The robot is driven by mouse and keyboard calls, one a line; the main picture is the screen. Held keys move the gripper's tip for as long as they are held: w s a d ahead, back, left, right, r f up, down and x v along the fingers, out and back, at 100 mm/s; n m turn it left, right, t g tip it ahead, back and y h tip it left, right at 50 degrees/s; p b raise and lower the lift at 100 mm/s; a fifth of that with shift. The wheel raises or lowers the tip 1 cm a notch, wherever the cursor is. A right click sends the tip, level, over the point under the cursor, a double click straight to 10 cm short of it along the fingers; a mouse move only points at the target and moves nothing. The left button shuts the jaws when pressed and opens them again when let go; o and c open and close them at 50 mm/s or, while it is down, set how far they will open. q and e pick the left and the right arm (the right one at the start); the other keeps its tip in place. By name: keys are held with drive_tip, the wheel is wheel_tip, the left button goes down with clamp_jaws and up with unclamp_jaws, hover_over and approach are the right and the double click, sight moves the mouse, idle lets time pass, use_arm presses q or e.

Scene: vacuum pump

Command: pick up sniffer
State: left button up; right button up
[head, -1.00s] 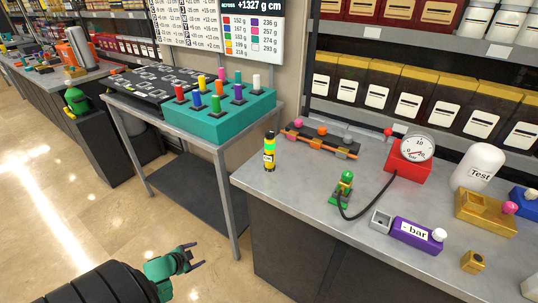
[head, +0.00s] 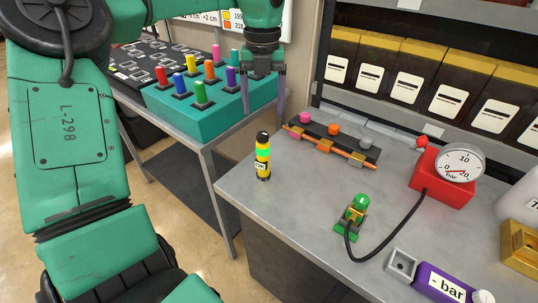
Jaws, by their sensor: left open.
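The sniffer (head: 263,158) appears to be the small upright cylinder with black ends, a yellow body, a green band and a small label. It stands on the grey bench top near its left corner. My left gripper (head: 264,108) points down with its two thin fingers apart and nothing between them. In the picture it is above the sniffer, in front of the teal box, and does not touch the sniffer. My right gripper is not in view.
The grey bench (head: 290,210) also holds a dark rail with coloured knobs (head: 333,142), a green valve (head: 356,214) on a black hose, a red gauge box (head: 440,178) and a purple "- bar" block (head: 440,283). A teal box of coloured pegs (head: 210,110) stands on the table behind.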

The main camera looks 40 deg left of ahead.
use_arm(q)
hover_over(263, 143)
drive_tip(key=a, duration=0.1)
wheel_tip(263, 143, down, 4)
drive_tip(key=shift+w+f+p, duration=0.1)
drive_tip(key=shift+f+p, duration=0.05)
drive_tip(key=shift+p, duration=0.15)
drive_tip(key=f, duration=0.1)
drive_tip(key=w+f, duration=0.1)
drive_tip(key=shift+f, duration=0.4)
wheel_tip(263, 143, down, 4)
drive_tip(key=shift+s+f+p, duration=0.1)
drive_tip(key=shift+s+p, duration=0.05)
drive_tip(key=shift+p, duration=0.9)
drive_tip(key=shift+f, duration=0.4)
clamp_jaws()
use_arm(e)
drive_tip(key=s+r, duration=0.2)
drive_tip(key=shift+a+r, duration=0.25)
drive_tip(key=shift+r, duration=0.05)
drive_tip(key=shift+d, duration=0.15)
